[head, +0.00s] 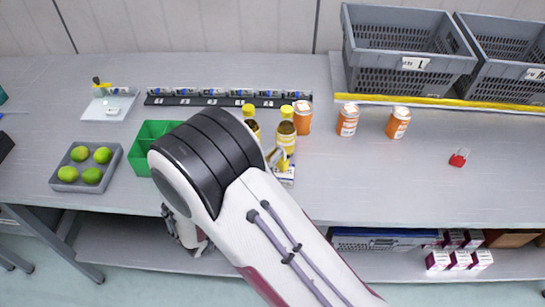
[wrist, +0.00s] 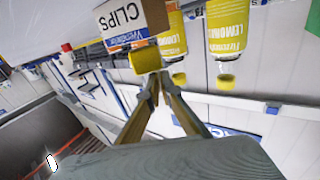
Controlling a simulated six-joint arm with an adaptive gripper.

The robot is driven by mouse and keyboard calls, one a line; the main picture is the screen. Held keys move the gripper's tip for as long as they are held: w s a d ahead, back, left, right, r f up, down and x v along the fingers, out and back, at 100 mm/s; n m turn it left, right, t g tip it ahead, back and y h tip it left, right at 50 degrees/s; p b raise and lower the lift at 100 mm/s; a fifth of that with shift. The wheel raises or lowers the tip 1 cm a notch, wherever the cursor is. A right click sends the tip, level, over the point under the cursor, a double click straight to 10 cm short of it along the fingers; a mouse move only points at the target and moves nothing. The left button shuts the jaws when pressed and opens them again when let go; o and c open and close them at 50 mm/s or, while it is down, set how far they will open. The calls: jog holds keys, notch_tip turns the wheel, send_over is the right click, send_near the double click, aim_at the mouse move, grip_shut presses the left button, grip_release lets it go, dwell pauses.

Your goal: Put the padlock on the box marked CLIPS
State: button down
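The red padlock (head: 458,158) lies on the bare right part of the bench in the head view. The CLIPS box (wrist: 133,22) shows upside down at the top of the wrist view, with a black-on-white label. In the head view a small white and blue box (head: 285,177), partly hidden by my arm, seems to be the same one. My gripper (wrist: 154,80) has its fingertips together, with a yellow cylindrical thing (wrist: 145,60) just beyond them; I cannot tell whether they touch it. In the head view my gripper (head: 276,157) is beside the box, far left of the padlock.
Yellow-capped bottles (head: 287,128) and an orange-and-white jar (head: 303,117) stand close behind my gripper. Two more jars (head: 347,120) stand to the right. Grey crates (head: 408,90) are at the back right. A green bin (head: 140,158) and a tray of limes (head: 62,184) are left.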

jog(key=shift+f, duration=0.45)
jog(key=shift+f, duration=0.1)
jog(key=c, duration=2.3)
grip_release()
jog(key=shift+v, duration=6)
jog(key=shift+w, duration=0.1)
